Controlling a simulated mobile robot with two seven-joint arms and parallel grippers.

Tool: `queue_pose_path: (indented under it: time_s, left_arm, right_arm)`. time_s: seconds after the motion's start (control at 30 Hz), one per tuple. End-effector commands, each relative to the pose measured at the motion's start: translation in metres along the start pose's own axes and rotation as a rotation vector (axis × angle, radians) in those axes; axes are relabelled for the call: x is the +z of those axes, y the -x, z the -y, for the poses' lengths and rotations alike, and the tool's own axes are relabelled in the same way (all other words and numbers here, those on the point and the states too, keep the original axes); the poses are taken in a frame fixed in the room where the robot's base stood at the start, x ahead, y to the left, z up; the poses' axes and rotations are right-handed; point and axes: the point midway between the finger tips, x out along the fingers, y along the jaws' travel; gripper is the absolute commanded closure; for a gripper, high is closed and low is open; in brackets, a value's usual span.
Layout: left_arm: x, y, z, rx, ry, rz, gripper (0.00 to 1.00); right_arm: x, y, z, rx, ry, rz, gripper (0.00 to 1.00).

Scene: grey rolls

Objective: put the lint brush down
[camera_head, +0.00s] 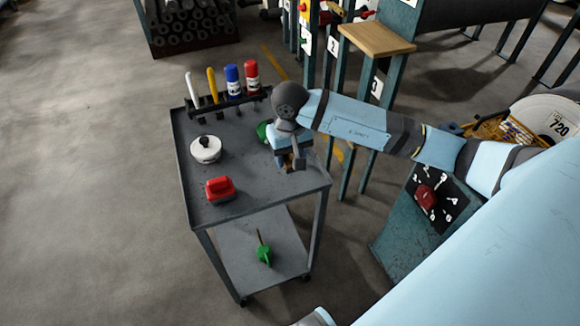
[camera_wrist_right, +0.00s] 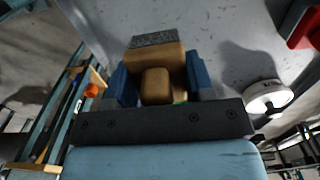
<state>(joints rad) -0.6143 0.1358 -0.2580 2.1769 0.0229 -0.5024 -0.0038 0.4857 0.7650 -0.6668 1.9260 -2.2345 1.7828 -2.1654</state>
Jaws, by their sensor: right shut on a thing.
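My right gripper (camera_head: 294,160) is over the right side of the grey cart's top (camera_head: 245,190). In the right wrist view its blue fingers (camera_wrist_right: 158,80) are shut on the lint brush (camera_wrist_right: 155,55), a wooden block with a handle and a grey speckled pad at its far end. In the head view the brush is mostly hidden by the gripper. I cannot tell whether the brush touches the cart top. My left gripper is not in view.
A white round item (camera_head: 206,149) and a red block-like item (camera_head: 220,189) stand on the cart's top. A rack (camera_head: 225,105) with several markers runs along its back edge. A green item (camera_head: 263,131) sits behind my gripper. Bare top lies between these.

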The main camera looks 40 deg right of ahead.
Motion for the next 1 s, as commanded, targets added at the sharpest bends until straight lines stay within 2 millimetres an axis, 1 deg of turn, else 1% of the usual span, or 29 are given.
queue_pose_path:
  time_s: [0.07, 0.23, 0.3, 0.53, 0.7, 0.73, 0.77, 0.8, 0.83, 1.0]
  left_arm:
    - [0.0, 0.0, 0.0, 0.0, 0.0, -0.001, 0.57]
    - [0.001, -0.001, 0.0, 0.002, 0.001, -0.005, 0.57]
    - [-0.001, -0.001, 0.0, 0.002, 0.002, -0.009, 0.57]
    - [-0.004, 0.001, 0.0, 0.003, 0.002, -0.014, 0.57]
    - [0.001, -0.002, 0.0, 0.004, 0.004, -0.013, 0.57]
    - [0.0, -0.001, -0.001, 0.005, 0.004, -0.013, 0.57]
    - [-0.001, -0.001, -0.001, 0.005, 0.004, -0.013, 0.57]
    - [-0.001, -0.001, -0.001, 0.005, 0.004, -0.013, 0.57]
    - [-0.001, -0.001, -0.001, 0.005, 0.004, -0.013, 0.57]
    - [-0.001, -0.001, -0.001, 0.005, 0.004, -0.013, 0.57]
  right_arm:
    - [0.0, -0.007, 0.0, 0.0, 0.0, 0.002, 0.7]
    - [0.001, -0.033, 0.001, -0.001, 0.0, 0.004, 0.7]
    - [0.001, -0.041, 0.0, 0.0, 0.0, 0.003, 0.7]
    - [0.0, -0.042, 0.0, 0.0, 0.001, 0.0, 0.7]
    - [0.0, -0.047, 0.0, 0.001, 0.002, 0.0, 0.7]
    - [0.0, -0.045, 0.0, 0.001, 0.002, 0.001, 0.44]
    - [0.001, -0.045, 0.0, 0.001, 0.002, 0.001, 0.38]
    - [0.001, -0.045, 0.0, 0.001, 0.002, 0.001, 0.28]
    - [0.001, -0.045, 0.0, 0.001, 0.002, 0.001, 0.26]
    - [0.0, -0.045, 0.0, 0.001, 0.001, 0.001, 0.26]
